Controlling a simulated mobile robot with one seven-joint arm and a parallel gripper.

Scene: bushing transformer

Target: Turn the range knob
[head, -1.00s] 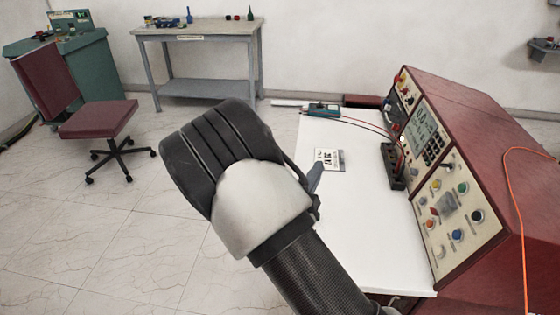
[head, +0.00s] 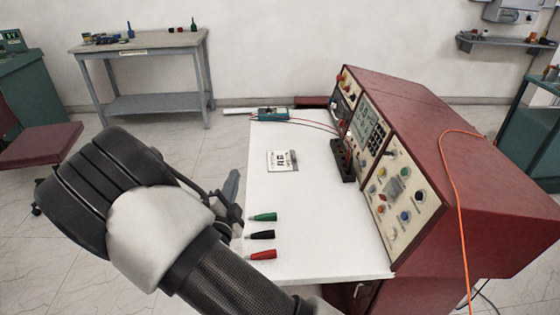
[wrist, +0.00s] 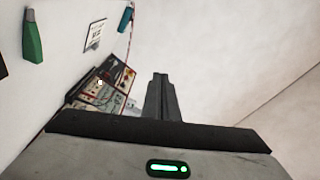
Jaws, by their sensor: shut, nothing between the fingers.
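The red console's upper panel (head: 368,128) has a display and buttons, and its lower panel (head: 403,197) has several coloured knobs or buttons. I cannot tell which is the range knob. Both panels show small and tilted in the wrist view (wrist: 108,84). A teal handheld meter (head: 272,114) lies at the far end of the white tabletop; its dial is too small to make out. My gripper (head: 231,186) is at the tabletop's left edge, well apart from the console and partly hidden by my arm. In the wrist view its fingers (wrist: 160,92) are together and empty.
Green (head: 263,217), black (head: 261,235) and red (head: 263,255) plugs lie on the white tabletop (head: 320,220). A printed card (head: 281,160) and a black terminal block (head: 342,160) are farther back. An orange cable (head: 455,200) hangs over the console. The tabletop's middle is clear.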

